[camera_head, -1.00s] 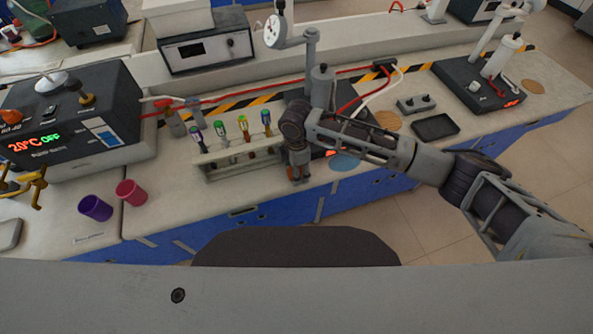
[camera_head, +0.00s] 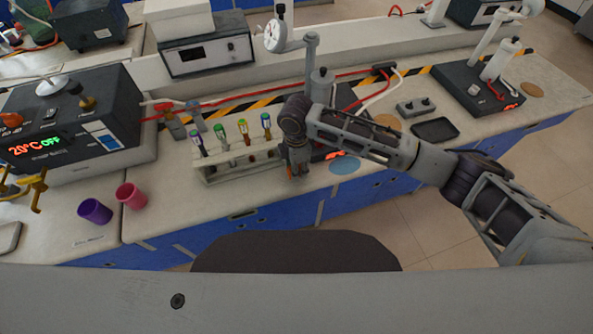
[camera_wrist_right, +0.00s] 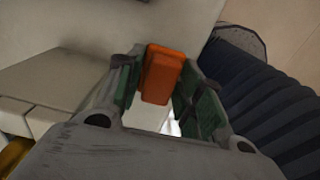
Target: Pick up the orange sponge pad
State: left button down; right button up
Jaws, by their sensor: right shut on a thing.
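The orange sponge pad (camera_wrist_right: 161,75) is a small upright block between the green-lined fingers of my right gripper (camera_wrist_right: 166,92) in the right wrist view. My right gripper is shut on it. In the head view my right gripper (camera_head: 297,171) points down at the bench's front edge, just right of the test-tube rack. Only a small orange sliver of the pad (camera_head: 289,171) shows there; the fingers hide the rest. I cannot tell whether the pad is clear of the bench top. My left gripper is not in view.
The rack with several tubes (camera_head: 240,163) is close to the left of my right gripper. A blue disc (camera_head: 345,165) lies to its right. A pink cup (camera_head: 131,195) and a purple cup (camera_head: 95,211) are farther left. The bench between cups and rack is clear.

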notch_tip(320, 180, up, 7)
jog(key=shift+r, duration=0.1)
dwell(0.3)
jog(key=shift+s, duration=0.1)
dwell(0.5)
